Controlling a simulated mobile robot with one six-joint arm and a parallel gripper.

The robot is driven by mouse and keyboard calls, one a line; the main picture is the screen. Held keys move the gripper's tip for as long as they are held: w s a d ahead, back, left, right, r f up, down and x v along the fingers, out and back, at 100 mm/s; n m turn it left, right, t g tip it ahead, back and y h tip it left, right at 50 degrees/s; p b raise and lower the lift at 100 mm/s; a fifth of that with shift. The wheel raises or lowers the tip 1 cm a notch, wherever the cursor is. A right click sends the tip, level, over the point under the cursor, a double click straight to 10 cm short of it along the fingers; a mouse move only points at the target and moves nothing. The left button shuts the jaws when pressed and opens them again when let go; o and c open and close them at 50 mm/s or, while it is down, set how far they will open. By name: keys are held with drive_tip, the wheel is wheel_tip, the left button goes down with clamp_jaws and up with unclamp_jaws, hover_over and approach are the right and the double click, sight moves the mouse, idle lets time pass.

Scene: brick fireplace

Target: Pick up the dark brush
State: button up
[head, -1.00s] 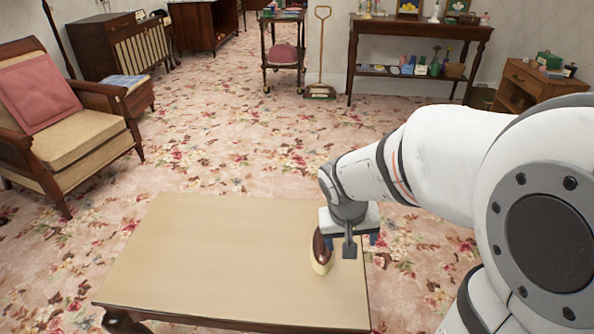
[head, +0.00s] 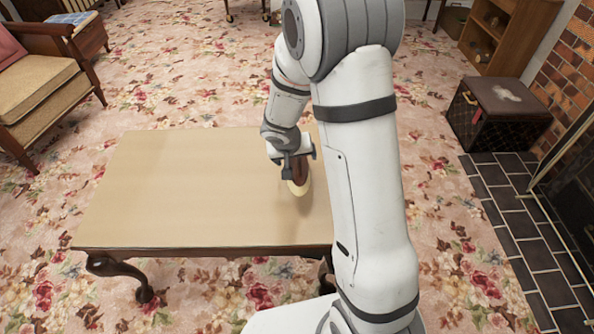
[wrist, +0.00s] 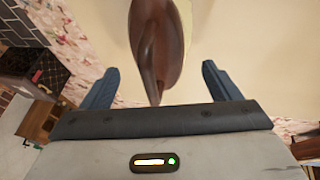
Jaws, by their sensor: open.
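The dark brush (head: 302,172) has a dark brown back and a pale cream bristle side. It is on the right part of the tan-topped table (head: 180,190), partly hidden by my gripper in the head view. In the wrist view the brush (wrist: 158,45) reaches from the top edge down between the two blue fingers. My gripper (wrist: 160,82) is open, with a finger on each side of the brush and a visible gap to each. In the head view my gripper (head: 290,170) is right at the brush. Whether the brush touches the tabletop is hidden.
The rest of the tabletop is bare. An armchair (head: 40,90) stands at the left on the floral carpet. A dark trunk (head: 498,113) and a brick fireplace (head: 568,75) with dark hearth tiles are at the right.

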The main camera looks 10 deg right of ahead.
drive_tip(key=shift+x, duration=1.05)
drive_tip(key=c, duration=1.2)
wheel_tip(320, 180, up, 10)
drive_tip(key=p, duration=0.4)
drive_tip(key=shift+r+p, duration=0.1)
drive_tip(key=shift+p, duration=0.2)
